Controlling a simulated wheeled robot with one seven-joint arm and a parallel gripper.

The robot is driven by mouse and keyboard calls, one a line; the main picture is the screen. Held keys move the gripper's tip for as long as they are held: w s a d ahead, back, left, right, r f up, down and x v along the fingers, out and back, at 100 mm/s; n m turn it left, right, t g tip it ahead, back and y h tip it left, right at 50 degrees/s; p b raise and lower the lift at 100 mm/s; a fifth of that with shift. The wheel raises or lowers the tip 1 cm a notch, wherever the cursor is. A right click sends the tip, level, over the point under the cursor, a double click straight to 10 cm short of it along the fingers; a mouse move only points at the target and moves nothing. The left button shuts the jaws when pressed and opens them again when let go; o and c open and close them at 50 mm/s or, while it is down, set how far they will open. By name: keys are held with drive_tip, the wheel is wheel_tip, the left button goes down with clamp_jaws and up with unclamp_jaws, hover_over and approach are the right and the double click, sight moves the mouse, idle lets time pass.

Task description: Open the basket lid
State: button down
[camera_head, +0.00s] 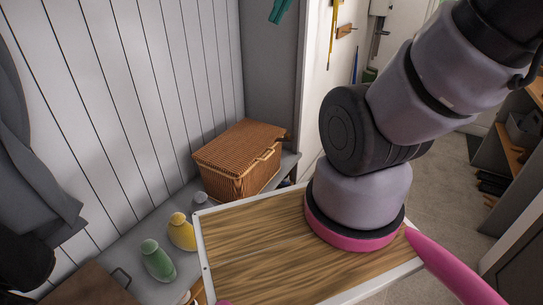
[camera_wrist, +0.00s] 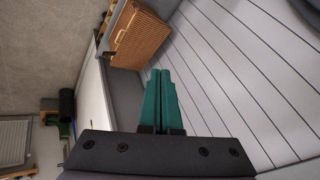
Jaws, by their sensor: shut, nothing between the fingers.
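The wicker basket (camera_head: 240,155) sits on the grey bench at the back, by the panelled wall. Its woven lid (camera_head: 242,140) lies shut on top, and a light handle (camera_head: 265,155) shows on its front side. The basket (camera_wrist: 140,42) also shows in the wrist view, at the upper middle, beyond my fingers. My gripper (camera_wrist: 161,75) has teal fingers that are shut together with nothing between them, apart from the basket. In the head view only a teal bit of my gripper (camera_head: 280,10) shows at the top edge, above and away from the basket.
A grey upright panel (camera_head: 272,75) stands behind the basket. Coats hang at the far left. Open floor (camera_head: 450,165) lies at the right.

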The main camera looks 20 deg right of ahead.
drive_tip(key=w+f+m+g+y, duration=0.5)
drive_tip(key=w+f, duration=0.4)
drive_tip(key=w, duration=0.6)
drive_tip(key=w+d+f+m+t+y, duration=0.1)
drive_tip(key=w+d+f+m, duration=0.15)
drive_tip(key=w+f, duration=0.35)
drive_tip(key=w+d+f+m+t+y, duration=0.15)
drive_tip(key=w+f+m, duration=0.25)
drive_tip(key=f, duration=0.5)
drive_tip(key=w+d+f+m+t, duration=0.1)
drive_tip(key=w+d+f+m, duration=0.2)
drive_tip(key=f, duration=0.5)
drive_tip(key=w+d+f+m+t, duration=0.1)
drive_tip(key=d+f+m+t, duration=0.15)
drive_tip(key=d+f, duration=0.45)
drive_tip(key=s+d+f+m+t+h, duration=0.1)
drive_tip(key=s+d+f+m, duration=0.15)
drive_tip(key=f, duration=0.85)
drive_tip(key=s+d+f+m+t+h, duration=0.15)
drive_tip(key=f+m, duration=0.25)
drive_tip(key=f, duration=0.7)
drive_tip(key=w+a+f, duration=0.1)
drive_tip(key=w+a, duration=0.5)
drive_tip(key=shift+w+f+g, duration=0.15)
drive_tip(key=shift+w+g, duration=0.2)
drive_tip(key=shift+w, duration=0.05)
